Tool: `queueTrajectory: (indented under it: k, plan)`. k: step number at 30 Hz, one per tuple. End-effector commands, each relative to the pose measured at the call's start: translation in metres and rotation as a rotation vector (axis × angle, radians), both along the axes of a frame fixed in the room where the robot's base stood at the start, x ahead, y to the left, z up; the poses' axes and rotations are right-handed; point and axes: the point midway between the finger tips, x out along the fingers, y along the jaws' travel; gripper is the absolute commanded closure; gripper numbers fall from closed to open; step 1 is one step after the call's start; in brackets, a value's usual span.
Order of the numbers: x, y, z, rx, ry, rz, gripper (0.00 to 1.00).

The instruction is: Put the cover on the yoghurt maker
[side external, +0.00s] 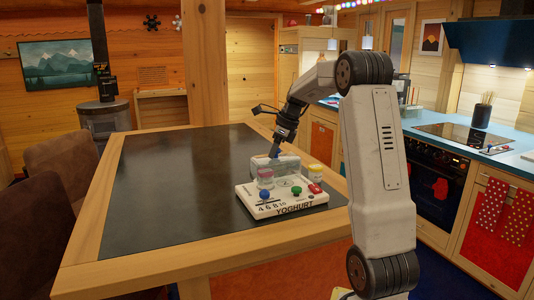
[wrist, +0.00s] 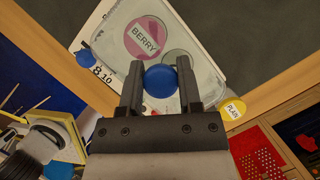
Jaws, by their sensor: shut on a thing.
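The white yoghurt maker base (side external: 284,207) sits near the table's right corner, with a blue dial, a green knob and a red button. My gripper (side external: 275,152) is shut on the blue knob (wrist: 160,81) of the clear cover (side external: 288,163). The cover (wrist: 205,72) is over the base's back part in the side view; I cannot tell whether it touches the base. A pink-lidded jar marked BERRY (wrist: 145,37) shows through the cover in the wrist view. A yellow-lidded jar (side external: 316,172) stands outside the cover, right of it; it also shows in the wrist view (wrist: 234,109).
The dark table top (side external: 170,190) is clear to the left of the base. The table's wooden edge (wrist: 270,97) passes close by the base and yellow-lidded jar. Brown chairs (side external: 62,160) stand at the left. A counter with an oven (side external: 435,180) is at the right.

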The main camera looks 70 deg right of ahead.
Motion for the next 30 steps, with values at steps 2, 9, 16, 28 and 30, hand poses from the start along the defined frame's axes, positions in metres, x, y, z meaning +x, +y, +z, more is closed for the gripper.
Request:
queueTrajectory:
  k: [2, 9, 16, 28, 30]
  plan:
    - [0.000, 0.000, -0.010, 0.002, 0.001, 0.001, 1.00]
    - [0.000, 0.000, -0.025, 0.000, -0.001, 0.000, 1.00]
    - [0.000, 0.000, -0.025, -0.001, -0.001, 0.000, 1.00]
    - [0.000, 0.000, -0.028, 0.000, 0.000, 0.000, 0.20]
    - [0.000, 0.000, -0.028, 0.000, 0.000, 0.000, 0.20]
